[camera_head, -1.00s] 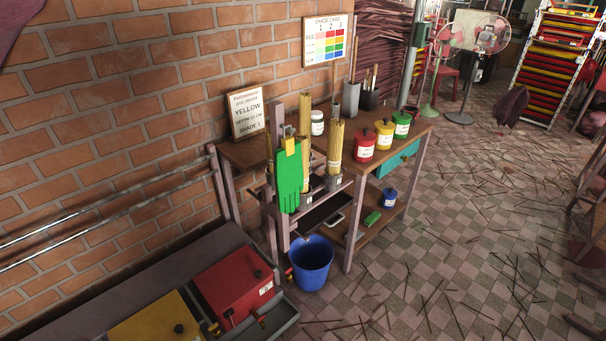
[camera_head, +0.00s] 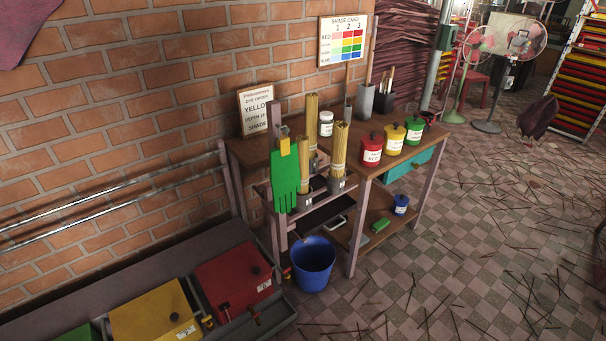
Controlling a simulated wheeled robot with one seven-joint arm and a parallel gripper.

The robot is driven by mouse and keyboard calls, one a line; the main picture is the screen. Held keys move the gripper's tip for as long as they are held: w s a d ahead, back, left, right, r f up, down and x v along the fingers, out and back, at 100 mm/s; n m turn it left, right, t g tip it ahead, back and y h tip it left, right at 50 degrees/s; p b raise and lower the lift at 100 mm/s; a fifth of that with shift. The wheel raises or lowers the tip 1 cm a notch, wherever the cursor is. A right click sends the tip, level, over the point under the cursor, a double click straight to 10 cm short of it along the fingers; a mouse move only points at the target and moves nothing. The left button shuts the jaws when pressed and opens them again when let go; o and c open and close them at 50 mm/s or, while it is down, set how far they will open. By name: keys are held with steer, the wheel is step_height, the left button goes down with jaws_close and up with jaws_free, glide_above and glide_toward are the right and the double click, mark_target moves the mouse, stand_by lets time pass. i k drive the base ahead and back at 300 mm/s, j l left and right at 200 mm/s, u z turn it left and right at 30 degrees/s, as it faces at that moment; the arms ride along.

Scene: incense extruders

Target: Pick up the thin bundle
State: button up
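Three tan stick bundles stand upright in grey holders at the near side of the wooden table. One bundle (camera_head: 311,125) stands at the back, taller than the others. Another bundle (camera_head: 304,165) stands in front of it, partly hidden by a green glove, and looks slim. A third bundle (camera_head: 340,146) stands to the right and looks thicker, with a pale band. From this view I cannot be sure which is thinnest. My gripper is not in view.
The green glove (camera_head: 285,178) hangs on a post left of the bundles. A blue bucket (camera_head: 313,266) stands on the floor below. Red (camera_head: 371,151), yellow (camera_head: 394,137) and green pots (camera_head: 414,131) line the wooden table (camera_head: 240,152). Red (camera_head: 230,278) and yellow boxes (camera_head: 153,318) sit front left.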

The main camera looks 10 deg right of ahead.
mark_target(302, 142)
steer(key=l+u, duration=0.3)
steer(key=l, duration=0.7)
steer(key=i+j, duration=0.1)
steer(key=i, duration=0.65)
steer(key=i+j, duration=0.1)
steer(key=i, duration=0.65)
steer(key=k+j+u, duration=0.1)
steer(key=k+u, duration=0.4)
steer(key=k+j+u, duration=0.3)
steer(key=k+u, duration=0.2)
steer(key=k, duration=0.1)
